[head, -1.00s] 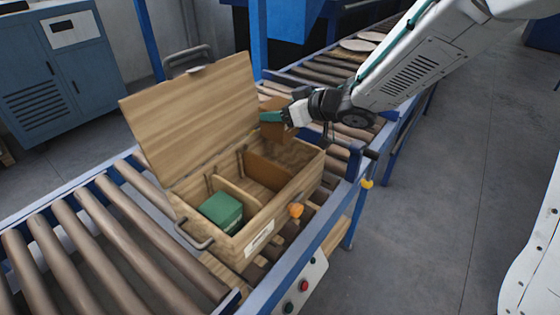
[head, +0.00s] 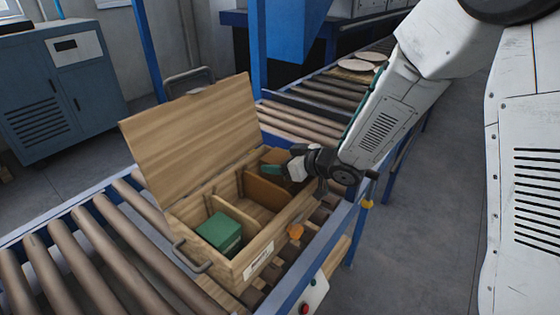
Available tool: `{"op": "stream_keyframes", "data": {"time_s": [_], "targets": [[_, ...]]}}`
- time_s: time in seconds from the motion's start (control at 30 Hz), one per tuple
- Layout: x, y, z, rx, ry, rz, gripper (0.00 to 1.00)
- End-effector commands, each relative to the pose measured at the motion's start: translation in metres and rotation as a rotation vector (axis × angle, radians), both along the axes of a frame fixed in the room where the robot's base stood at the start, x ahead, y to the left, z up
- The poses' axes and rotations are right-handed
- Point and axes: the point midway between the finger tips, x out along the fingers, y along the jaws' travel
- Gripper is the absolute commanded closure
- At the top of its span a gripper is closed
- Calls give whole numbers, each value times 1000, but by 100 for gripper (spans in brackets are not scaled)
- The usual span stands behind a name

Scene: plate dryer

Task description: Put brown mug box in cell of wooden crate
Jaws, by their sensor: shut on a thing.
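The wooden crate (head: 252,246) stands on the roller conveyor with its lid up, and dividers split it into cells. My gripper (head: 270,169) is at the crate's far end, shut on the brown mug box (head: 273,157). The box is at the far cell, with its upper part showing above the gripper. The gripper and the crate's inside hide its lower part, so I cannot tell whether it touches the cell floor. A green box (head: 220,231) sits in the near cell. The middle cell looks empty.
The raised lid (head: 195,130) stands along the crate's left side. Pale round plates (head: 358,65) lie farther back on the conveyor. A blue cabinet (head: 60,90) stands at the left.

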Motion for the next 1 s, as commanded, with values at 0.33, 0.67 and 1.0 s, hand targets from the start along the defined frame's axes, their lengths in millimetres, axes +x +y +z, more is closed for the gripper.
{"op": "stream_keyframes", "data": {"time_s": [0.33, 0.67, 1.0], "targets": [[0, 0, -10, 0, 0, 0, 65], [0, 0, -12, 0, 0, -1, 11], [1, -1, 3, 2, -5, -2, 11]]}}
